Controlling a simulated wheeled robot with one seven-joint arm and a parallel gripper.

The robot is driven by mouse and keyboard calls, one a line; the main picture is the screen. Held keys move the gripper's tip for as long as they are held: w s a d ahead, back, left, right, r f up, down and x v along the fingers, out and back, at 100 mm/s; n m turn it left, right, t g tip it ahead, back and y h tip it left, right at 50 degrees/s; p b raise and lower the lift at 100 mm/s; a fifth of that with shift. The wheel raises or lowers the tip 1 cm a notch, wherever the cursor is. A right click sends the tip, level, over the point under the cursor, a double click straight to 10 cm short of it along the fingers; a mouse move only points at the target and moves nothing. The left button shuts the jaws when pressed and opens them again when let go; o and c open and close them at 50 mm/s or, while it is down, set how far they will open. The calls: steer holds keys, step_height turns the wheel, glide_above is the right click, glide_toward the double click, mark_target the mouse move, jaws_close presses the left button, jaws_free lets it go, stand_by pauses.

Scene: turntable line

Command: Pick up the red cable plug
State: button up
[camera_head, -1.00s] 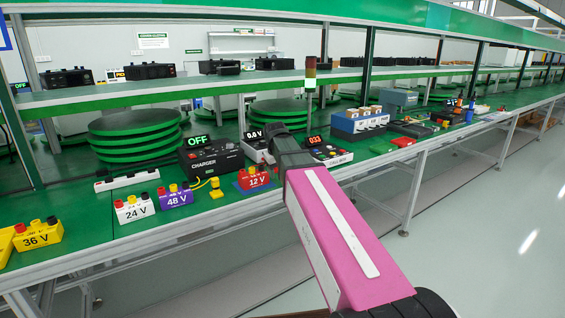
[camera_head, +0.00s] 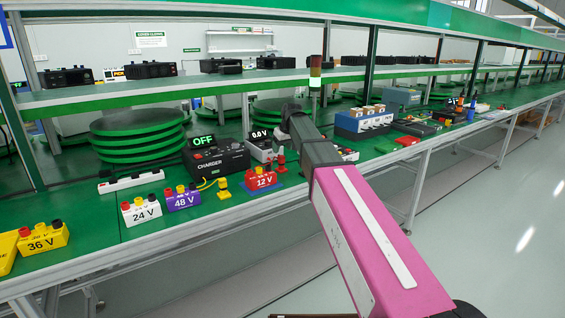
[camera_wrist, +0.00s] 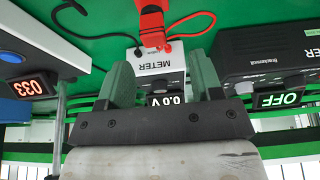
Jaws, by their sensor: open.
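The red cable plug (camera_wrist: 151,24) shows at the top of the wrist view, with a red cable beside it, just past the white meter box (camera_wrist: 160,58). It lies roughly in line with the gap between my fingers and is not touched by them. In the head view, a red plug (camera_head: 281,158) stands on the green table in front of the meter (camera_head: 262,150). My gripper (camera_wrist: 160,68) has its two green fingers spread and nothing between them but the view of the meter. My fingers cannot be made out in the head view.
The black charger (camera_head: 216,158) stands left of the meter. A yellow plug (camera_head: 223,188) and the red 12 V block (camera_head: 260,180) are in front. A black cable (camera_wrist: 85,30) curves beside the plug in the wrist view. A signal tower (camera_head: 315,78) stands behind.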

mark_target(281, 156)
steer(key=shift+d+x, duration=0.2)
steer(key=shift+x, duration=1.3)
steer(key=shift+d+x, duration=0.15)
steer(key=shift+x, duration=1.4)
steer(key=shift+c, duration=0.3)
steer(key=c, duration=0.9)
